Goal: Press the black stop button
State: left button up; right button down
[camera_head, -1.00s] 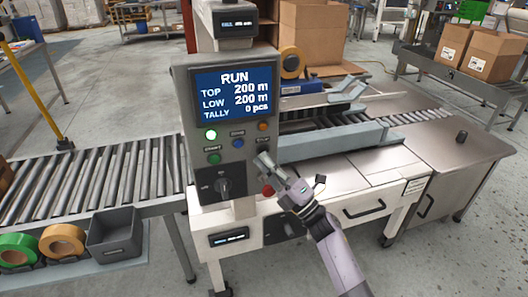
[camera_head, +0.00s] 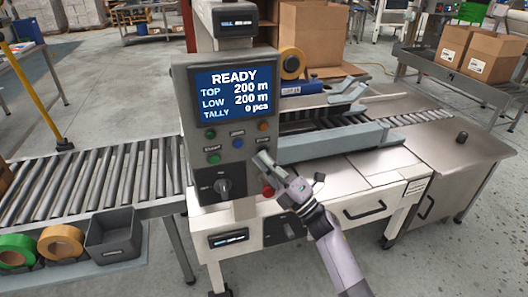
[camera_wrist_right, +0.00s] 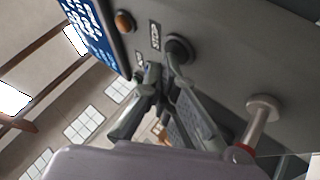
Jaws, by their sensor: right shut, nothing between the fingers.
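The control panel (camera_head: 181,120) stands upright, and its blue screen (camera_head: 233,92) reads READY, 200 m top and low, 0 pcs. The black stop button (camera_wrist_right: 181,46) shows in the right wrist view under a small label; in the head view my gripper hides it. My right gripper (camera_head: 262,158) is shut and empty, with its tips at the panel's lower right. In the right wrist view the fingertips (camera_wrist_right: 163,76) are at the button's edge; I cannot tell whether they still touch it. My left gripper is out of view.
A green button (camera_head: 213,158), a blue button (camera_head: 237,143), an orange lamp (camera_head: 262,126) and a black rotary switch (camera_head: 222,187) are on the panel. A red knob (camera_head: 267,191) sits just below my right gripper. A roller conveyor (camera_head: 90,185) runs left.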

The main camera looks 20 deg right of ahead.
jog(key=shift+s, duration=0.1)
jog(key=shift+s+p, duration=0.3)
jog(key=shift+s, duration=0.45)
jog(key=shift+s+p, duration=0.35)
jog(key=shift+s, duration=0.1)
jog(key=s+p, duration=0.1)
jog(key=s, duration=0.3)
jog(key=shift+d, duration=0.15)
